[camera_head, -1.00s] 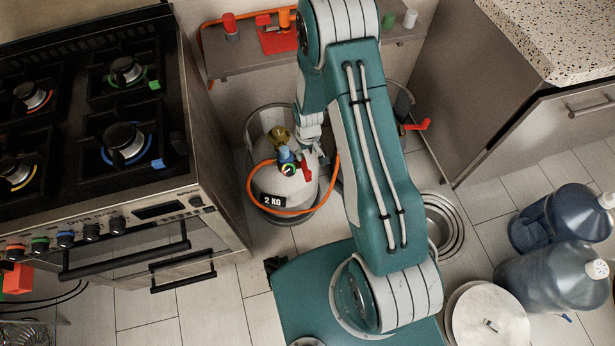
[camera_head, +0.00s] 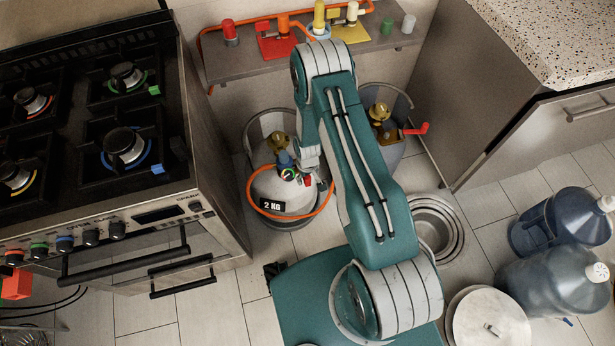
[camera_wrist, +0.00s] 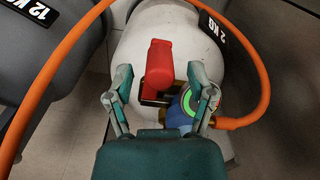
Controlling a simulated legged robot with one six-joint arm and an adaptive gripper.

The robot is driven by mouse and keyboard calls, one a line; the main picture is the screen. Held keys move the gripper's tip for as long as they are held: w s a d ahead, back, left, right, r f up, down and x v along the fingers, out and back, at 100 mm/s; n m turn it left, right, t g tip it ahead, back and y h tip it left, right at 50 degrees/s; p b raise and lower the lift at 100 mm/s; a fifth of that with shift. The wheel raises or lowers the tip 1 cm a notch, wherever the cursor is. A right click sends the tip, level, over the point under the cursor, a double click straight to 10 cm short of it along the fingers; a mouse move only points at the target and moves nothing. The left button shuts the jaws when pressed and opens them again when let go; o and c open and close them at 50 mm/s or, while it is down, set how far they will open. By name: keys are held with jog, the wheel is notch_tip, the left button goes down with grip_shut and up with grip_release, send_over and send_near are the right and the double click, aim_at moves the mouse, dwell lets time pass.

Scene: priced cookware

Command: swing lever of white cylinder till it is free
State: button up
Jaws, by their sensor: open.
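The white cylinder (camera_head: 277,190) with a "2 KG" label stands on the floor right of the stove. Its red lever (camera_wrist: 159,68) sits between the two fingers of my gripper (camera_wrist: 158,78) in the wrist view. The fingers are open, with a visible gap on each side of the lever. A blue regulator with a green-ringed gauge (camera_wrist: 203,100) is beside the right finger. An orange hose (camera_wrist: 262,80) runs from it around the cylinder.
A grey cylinder (camera_wrist: 50,45) marked "12 KG" stands close by; the head view shows its red lever (camera_head: 416,129). The stove (camera_head: 190,215) is at left, a shelf (camera_head: 225,70) behind. Steel pots (camera_head: 438,225) and blue water jugs (camera_head: 545,220) are at right.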

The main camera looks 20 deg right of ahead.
jog(key=shift+f, duration=0.15)
grip_shut()
jog(key=shift+d, duration=0.15)
jog(key=w+d+n, duration=0.6)
jog(key=d+n, duration=0.2)
jog(key=n, duration=0.6)
jog(key=shift+w+d+n, duration=0.15)
jog(key=shift+d+n, duration=0.05)
jog(key=shift+n, duration=0.1)
dwell(0.4)
